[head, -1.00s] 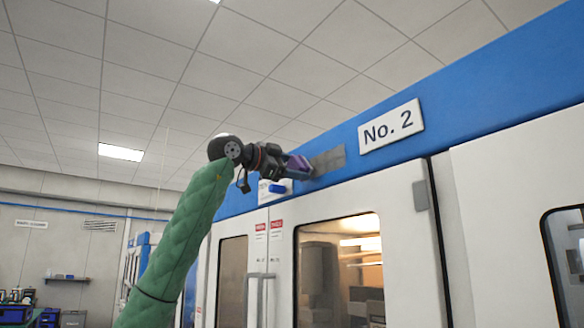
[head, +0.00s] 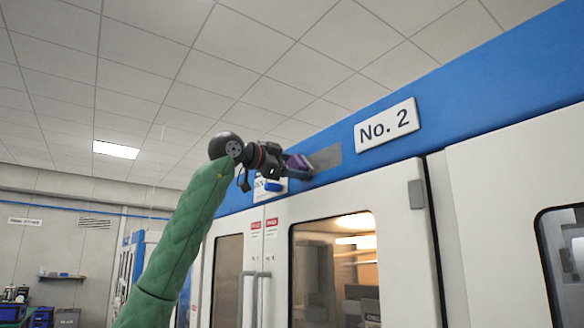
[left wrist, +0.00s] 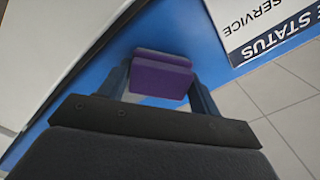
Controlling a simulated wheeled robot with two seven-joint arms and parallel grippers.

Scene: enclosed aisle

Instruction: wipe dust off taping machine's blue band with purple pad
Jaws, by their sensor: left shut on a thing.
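My left gripper (head: 284,163) is raised to the machine's blue band (head: 468,112) and is shut on the purple pad (head: 299,163). In the left wrist view the purple pad (left wrist: 161,76) sits between the two fingers, against or very near the blue surface (left wrist: 185,30); I cannot tell if it touches. A grey dust patch (head: 325,159) lies on the band just right of the pad, left of the "No. 2" sign. The pad hides part of the band behind it. My right gripper is not in view.
The "No. 2" sign (head: 387,125) stands out on the band to the right. A white status sign (left wrist: 262,25) is beside the gripper. Below are white machine doors with a window (head: 335,268) and handles (head: 255,290). The ceiling space above is free.

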